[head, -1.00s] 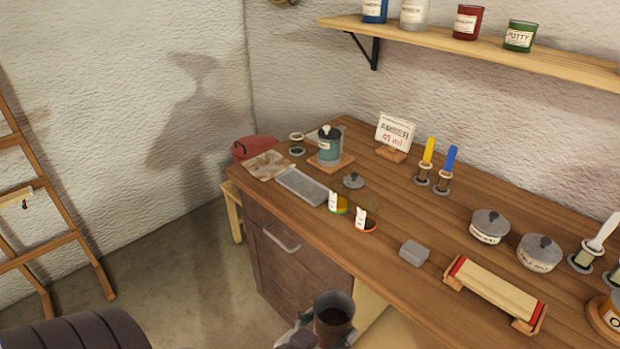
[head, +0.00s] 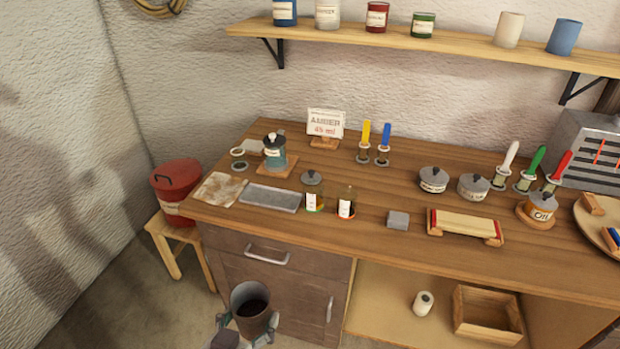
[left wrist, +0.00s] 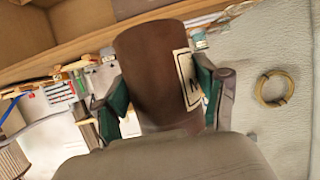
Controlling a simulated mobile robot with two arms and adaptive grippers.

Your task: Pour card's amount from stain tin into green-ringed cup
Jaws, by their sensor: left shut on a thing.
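My left gripper (head: 248,328) is shut around a brown tin (head: 254,326) with dark liquid inside, held upright in front of the bench drawers. In the left wrist view the tin (left wrist: 150,75) sits between the green-padded fingers, its pale label partly hidden. On the bench's front part stand two small clear cups with white tags. The left cup (head: 314,203) seems to have a green ring at its base. The right cup (head: 346,206) has an orange-red one. The card (head: 325,123) reads AMBER and what looks like 45 ml. My right gripper is out of view.
Near the cups are a grey tray (head: 271,198), a grey lid (head: 312,178), a grey block (head: 398,220) and a teal pot (head: 275,155). Lidded pots (head: 433,180) and a wooden rack (head: 465,226) stand further right. A red bin (head: 178,187) sits on a stool left of the bench.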

